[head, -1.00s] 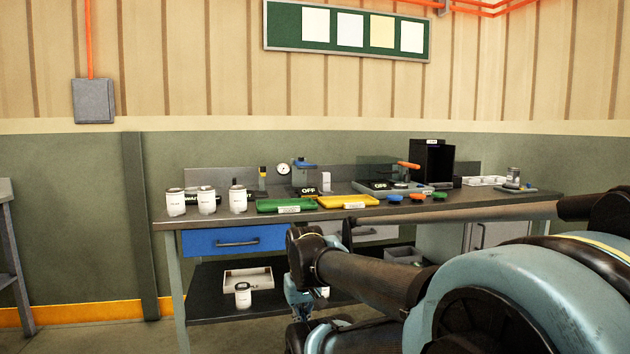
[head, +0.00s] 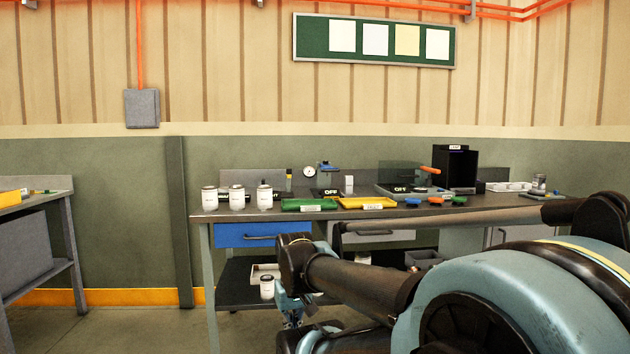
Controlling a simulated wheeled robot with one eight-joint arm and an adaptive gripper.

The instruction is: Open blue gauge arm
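A small device with a blue arm (head: 328,167) on top stands at the back of the workbench (head: 365,214), left of centre. A round white dial gauge (head: 309,171) is beside it on the left, and a black OFF label (head: 331,192) is at its front. From here I cannot tell whether the blue arm is open or closed. My gripper (head: 291,312) hangs low in front of the bench, below the tabletop and well short of the device. It is small and partly hidden by my arm, so its fingers are unclear.
White canisters (head: 237,197) stand at the bench's left end. Green (head: 303,205) and yellow (head: 367,203) trays lie in front of the device. A second station with an orange lever (head: 430,170) is to the right. Another table (head: 40,236) stands far left, with open floor between.

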